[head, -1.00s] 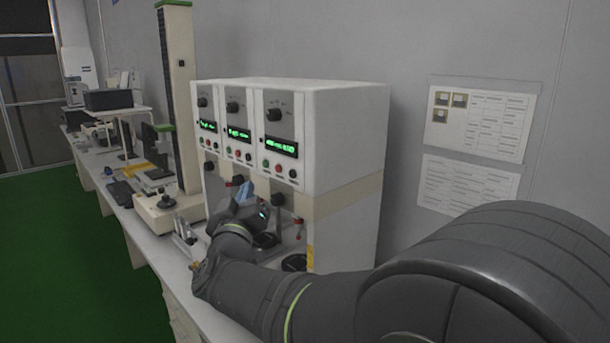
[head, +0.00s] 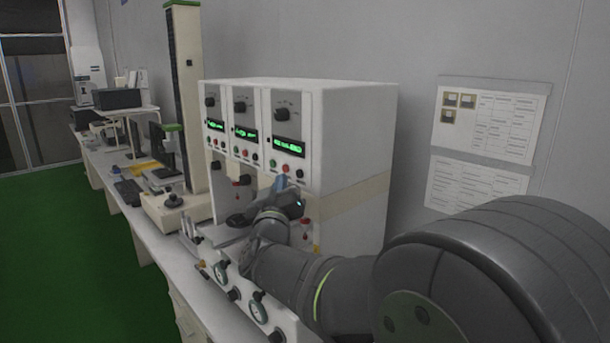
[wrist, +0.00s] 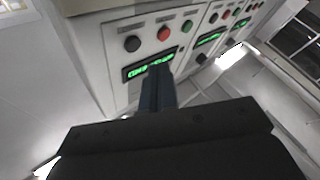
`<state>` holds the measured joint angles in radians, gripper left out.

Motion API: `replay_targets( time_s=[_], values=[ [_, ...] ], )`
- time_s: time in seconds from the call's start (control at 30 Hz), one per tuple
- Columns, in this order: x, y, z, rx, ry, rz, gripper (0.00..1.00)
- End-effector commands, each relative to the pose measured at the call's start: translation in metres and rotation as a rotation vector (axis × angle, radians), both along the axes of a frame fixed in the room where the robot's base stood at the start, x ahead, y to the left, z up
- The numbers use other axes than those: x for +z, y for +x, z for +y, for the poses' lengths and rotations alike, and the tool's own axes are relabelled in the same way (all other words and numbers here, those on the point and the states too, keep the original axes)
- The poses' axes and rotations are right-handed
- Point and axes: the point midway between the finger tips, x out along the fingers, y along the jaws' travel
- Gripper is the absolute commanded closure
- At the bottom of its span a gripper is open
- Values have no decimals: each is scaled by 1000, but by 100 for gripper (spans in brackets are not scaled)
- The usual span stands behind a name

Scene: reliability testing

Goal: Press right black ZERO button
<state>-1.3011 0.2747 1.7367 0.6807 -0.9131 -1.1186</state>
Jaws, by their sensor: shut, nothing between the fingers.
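The tester is a white cabinet (head: 350,125) with three panels side by side. The right panel has a green display (head: 289,144), with a green button (head: 272,163), a red button (head: 285,168) and the black ZERO button (head: 300,174) below it. The wrist view shows this panel upside down, with the black button (wrist: 132,44) left of the red one (wrist: 163,33) and the green one (wrist: 187,26). My gripper (head: 281,182) is shut and empty, just below these buttons in the head view. In the wrist view its fingertips (wrist: 158,70) overlap the display's edge, and I see no contact with the black button.
The middle panel (head: 244,120) and left panel have similar knobs, displays and buttons. Gauges (head: 258,307) sit along the bench front below my arm. A tall column machine (head: 185,100) stands left of the cabinet. Papers (head: 485,120) hang on the wall at right.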

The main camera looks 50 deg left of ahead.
Motion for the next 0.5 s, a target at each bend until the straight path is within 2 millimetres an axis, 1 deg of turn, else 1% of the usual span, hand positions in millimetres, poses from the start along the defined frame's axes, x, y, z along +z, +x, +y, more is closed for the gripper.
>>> replay_targets(
  time_s=[0.03,0.2,0.5],
  values=[
    [0,6,0,-2,-1,0,100],
    [0,17,0,0,-1,1,100],
    [0,20,0,1,-1,0,100]
  ],
)
